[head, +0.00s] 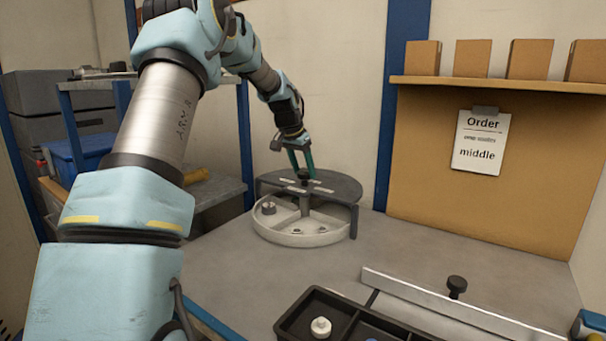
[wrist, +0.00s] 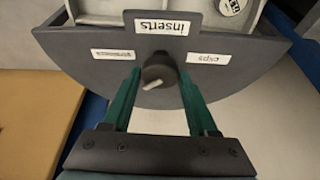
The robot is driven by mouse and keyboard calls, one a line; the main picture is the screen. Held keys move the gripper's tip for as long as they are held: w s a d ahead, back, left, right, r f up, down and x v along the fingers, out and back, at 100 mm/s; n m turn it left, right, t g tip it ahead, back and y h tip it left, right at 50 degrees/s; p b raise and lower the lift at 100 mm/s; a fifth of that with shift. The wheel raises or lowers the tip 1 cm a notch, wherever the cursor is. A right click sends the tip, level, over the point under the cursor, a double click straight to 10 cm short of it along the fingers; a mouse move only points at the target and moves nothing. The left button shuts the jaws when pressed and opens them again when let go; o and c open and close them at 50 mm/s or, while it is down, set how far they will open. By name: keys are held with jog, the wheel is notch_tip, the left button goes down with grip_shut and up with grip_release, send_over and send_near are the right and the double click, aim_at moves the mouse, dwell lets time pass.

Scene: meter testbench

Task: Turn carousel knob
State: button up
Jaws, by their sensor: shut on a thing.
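The carousel is a round pale tray (head: 283,238) with divided compartments, under a dark grey half-round cover (head: 340,188) that carries white labels. The dark carousel knob (wrist: 160,70) stands on the cover, with a pale pointer mark facing toward my gripper in the wrist view. My gripper (head: 303,172) reaches down to the cover from above, and its two green fingers also show in the wrist view (wrist: 159,82). The fingers are on either side of the knob and shut on it. In the head view the fingers partly hide the knob.
A label reading "inserts" (wrist: 164,28) sits at the cover's edge. A black parts tray (head: 296,325) and a metal rail (head: 420,295) with a black knob (head: 456,285) lie at the front right. A note reading "middle" (head: 480,142) hangs on the brown board (head: 430,180). The grey bench between is clear.

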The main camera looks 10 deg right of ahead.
jog(key=n, duration=0.1)
jog(key=n+y, duration=0.1)
jog(key=n, duration=0.1)
jog(key=n+t, duration=0.1)
jog(key=shift+s+d+n+y, duration=0.1)
jog(key=shift+d+n+y, duration=0.15)
jog(key=shift+n+y, duration=0.05)
jog(key=n+y, duration=0.1)
jog(key=n, duration=0.3)
jog(key=shift+n+t+y, duration=0.3)
jog(key=shift+n+y, duration=0.1)
jog(key=o, duration=1.3)
jog(key=shift+o, duration=0.2)
jog(key=b+v, duration=0.2)
jog(key=v, duration=0.8)
jog(key=shift+r, duration=0.4)
jog(key=shift+s, duration=0.1)
